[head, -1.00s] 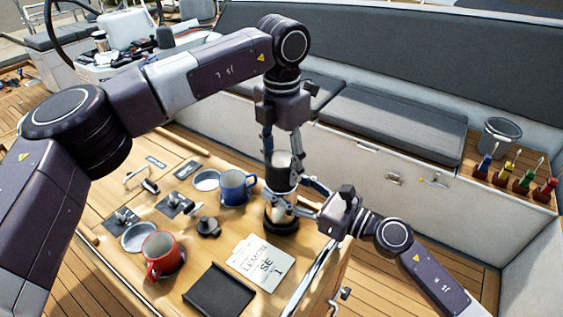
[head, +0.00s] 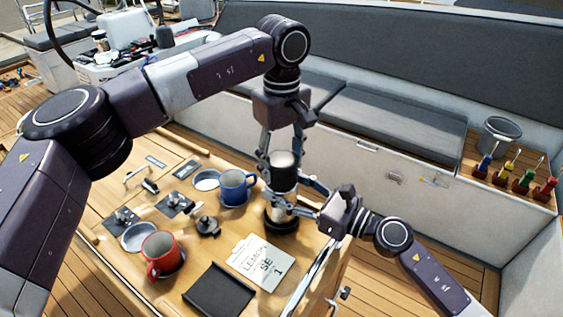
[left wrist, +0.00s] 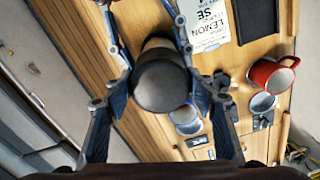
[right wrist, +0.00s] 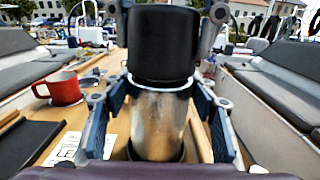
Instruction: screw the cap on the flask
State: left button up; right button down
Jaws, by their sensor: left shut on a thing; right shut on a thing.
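The flask (head: 279,204) is a metal cylinder standing upright in a black ring-shaped base (head: 281,224) at the table's right corner. The black cap (head: 284,179) sits on its top, upright and in line with it; it also shows in the left wrist view (left wrist: 162,86) and the right wrist view (right wrist: 163,42). My left gripper (head: 282,170) comes down from above and is shut on the cap. My right gripper (head: 287,204) comes from the right and is shut on the flask's metal body (right wrist: 160,118). The thread under the cap is hidden.
On the table are a red mug (head: 161,255), a blue mug (head: 234,188), a black tray (head: 218,290), a lemon-labelled card (head: 261,263) and a black knob-like part (head: 207,226). Screwdrivers (head: 524,180) stand on the ledge at right. The bench front rises behind the flask.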

pick_arm(q)
jog(key=m, duration=0.3)
jog(key=shift+w+a, duration=0.1)
jog(key=m, duration=1.1)
jog(key=shift+m, duration=0.4)
jog(key=o, duration=1.1)
jog(key=shift+r, duration=0.1)
jog(key=shift+r, duration=2.2)
